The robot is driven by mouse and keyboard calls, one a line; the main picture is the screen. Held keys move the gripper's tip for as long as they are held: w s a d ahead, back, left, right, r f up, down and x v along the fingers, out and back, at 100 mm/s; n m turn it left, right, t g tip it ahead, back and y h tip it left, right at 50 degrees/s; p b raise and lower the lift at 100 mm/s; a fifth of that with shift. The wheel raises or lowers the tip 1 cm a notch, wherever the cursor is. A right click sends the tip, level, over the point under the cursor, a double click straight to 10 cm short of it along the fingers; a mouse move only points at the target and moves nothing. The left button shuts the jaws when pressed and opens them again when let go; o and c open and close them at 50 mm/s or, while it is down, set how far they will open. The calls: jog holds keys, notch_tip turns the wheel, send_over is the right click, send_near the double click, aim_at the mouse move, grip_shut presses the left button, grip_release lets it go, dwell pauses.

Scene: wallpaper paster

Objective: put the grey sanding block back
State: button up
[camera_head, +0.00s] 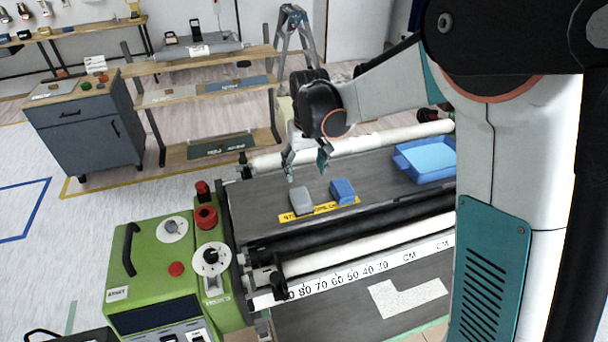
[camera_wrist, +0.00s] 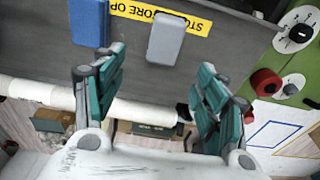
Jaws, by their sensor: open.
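The grey sanding block (camera_head: 301,200) sits on the dark bed of the pasting machine, at the yellow warning label (camera_head: 290,216). It also shows in the wrist view (camera_wrist: 166,39), lying partly over the label, beyond my fingertips and between their lines. A blue block (camera_head: 343,190) lies just right of it in the head view, and left of it in the wrist view (camera_wrist: 89,22). My gripper (camera_head: 308,168) is open and empty above the bed, behind the grey block and apart from it. Both teal fingers show in the wrist view (camera_wrist: 160,75).
A blue tray (camera_head: 402,164) stands on the bed at the right. White rollers (camera_head: 350,146) run along the bed's back and front. The green control unit (camera_head: 165,265) with red knobs stands at the left. Wooden shelves (camera_head: 205,65) and a grey cabinet (camera_head: 85,128) stand behind.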

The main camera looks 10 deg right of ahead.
jog(key=shift+s+r, duration=0.1)
jog(key=shift+r, duration=0.4)
jog(key=s+d+r+m+t, duration=0.1)
jog(key=s+d+r, duration=0.2)
jog(key=s+r, duration=0.25)
jog(key=s+d+r+t, duration=0.1)
jog(key=s+d+r, duration=0.3)
jog(key=s+r, duration=0.15)
jog(key=s+d+t, duration=0.2)
jog(key=s, duration=0.6)
jog(key=s+d+m+t, duration=0.1)
jog(key=s+d, duration=0.2)
jog(key=s, duration=0.5)
jog(key=shift+f+t, duration=0.3)
jog(key=shift+t, duration=0.1)
